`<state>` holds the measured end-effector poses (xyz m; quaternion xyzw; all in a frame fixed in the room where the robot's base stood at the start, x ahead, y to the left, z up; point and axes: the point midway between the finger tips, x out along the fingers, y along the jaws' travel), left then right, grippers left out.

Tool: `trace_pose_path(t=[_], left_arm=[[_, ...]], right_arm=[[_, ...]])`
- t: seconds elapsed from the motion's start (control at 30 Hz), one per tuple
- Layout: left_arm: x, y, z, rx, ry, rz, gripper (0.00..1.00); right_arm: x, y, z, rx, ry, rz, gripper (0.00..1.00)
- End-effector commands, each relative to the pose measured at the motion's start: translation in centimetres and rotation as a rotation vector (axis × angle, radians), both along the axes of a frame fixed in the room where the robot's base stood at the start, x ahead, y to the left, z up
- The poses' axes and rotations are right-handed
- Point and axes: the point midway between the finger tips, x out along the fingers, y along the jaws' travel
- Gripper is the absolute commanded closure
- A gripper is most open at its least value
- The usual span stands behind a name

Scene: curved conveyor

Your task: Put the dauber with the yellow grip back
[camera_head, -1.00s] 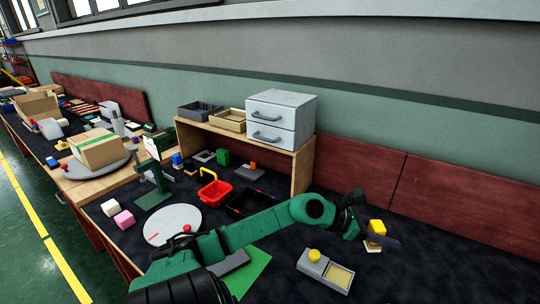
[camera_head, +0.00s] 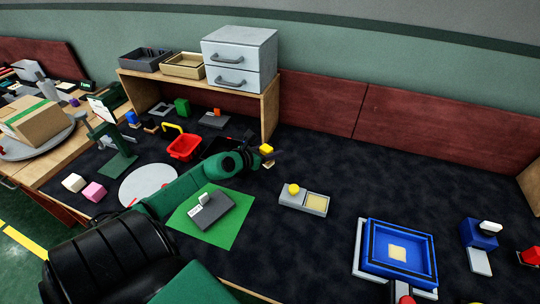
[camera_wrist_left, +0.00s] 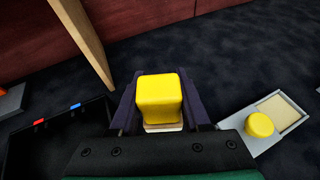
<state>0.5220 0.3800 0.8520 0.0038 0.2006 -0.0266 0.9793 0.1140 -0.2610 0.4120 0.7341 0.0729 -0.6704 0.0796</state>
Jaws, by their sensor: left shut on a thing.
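The dauber has a blocky yellow grip (camera_head: 266,149) over a pale, thin base. My left gripper (camera_wrist_left: 158,105) is shut on it, with one dark finger on either side in the left wrist view. The yellow grip (camera_wrist_left: 159,95) is upright there, and the pale base shows below it. In the head view, the arm hides part of the gripper, near the shelf's right leg. A grey holder (camera_head: 315,212) with a round yellow knob (camera_head: 293,189) and a pale yellow square stands to the right, apart from the dauber. My right gripper is not in view.
A wooden shelf (camera_head: 271,107) carries grey drawers (camera_head: 240,60). A red basket (camera_head: 184,149) stands left of my gripper. A green mat (camera_head: 235,232) holds a grey block. A blue tray (camera_head: 431,247) lies right. Dark table is clear behind the grey holder.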

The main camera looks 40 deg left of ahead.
Motion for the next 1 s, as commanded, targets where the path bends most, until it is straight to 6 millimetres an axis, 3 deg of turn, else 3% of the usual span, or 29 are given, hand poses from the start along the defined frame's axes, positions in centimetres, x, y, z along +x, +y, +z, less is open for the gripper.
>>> trace_pose_path(t=[0.03, 0.17, 0.3, 0.7, 0.73, 0.8, 1.0], left_arm=[[0.0, 0.0, -1.9, -0.003, -0.002, 0.002, 1.0], [0.1, 0.0, -3.6, -0.003, -0.003, 0.001, 1.0], [0.0, 0.0, -6.5, -0.004, -0.002, 0.002, 1.0], [0.0, 0.0, -7.2, 0.001, -0.001, -0.002, 1.0], [0.0, 0.0, -7.2, 0.001, -0.001, -0.002, 0.49], [0.0, 0.0, -7.0, 0.001, -0.001, -0.002, 0.23], [0.0, 0.0, -7.0, 0.001, -0.001, -0.002, 0.23]], right_arm=[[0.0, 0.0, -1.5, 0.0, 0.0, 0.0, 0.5], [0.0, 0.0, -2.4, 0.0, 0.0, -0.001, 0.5], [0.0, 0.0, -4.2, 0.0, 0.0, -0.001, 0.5], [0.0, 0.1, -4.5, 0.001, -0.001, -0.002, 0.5], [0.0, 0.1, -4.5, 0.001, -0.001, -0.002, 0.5], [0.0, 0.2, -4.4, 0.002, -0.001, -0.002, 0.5], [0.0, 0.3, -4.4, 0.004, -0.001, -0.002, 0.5]])
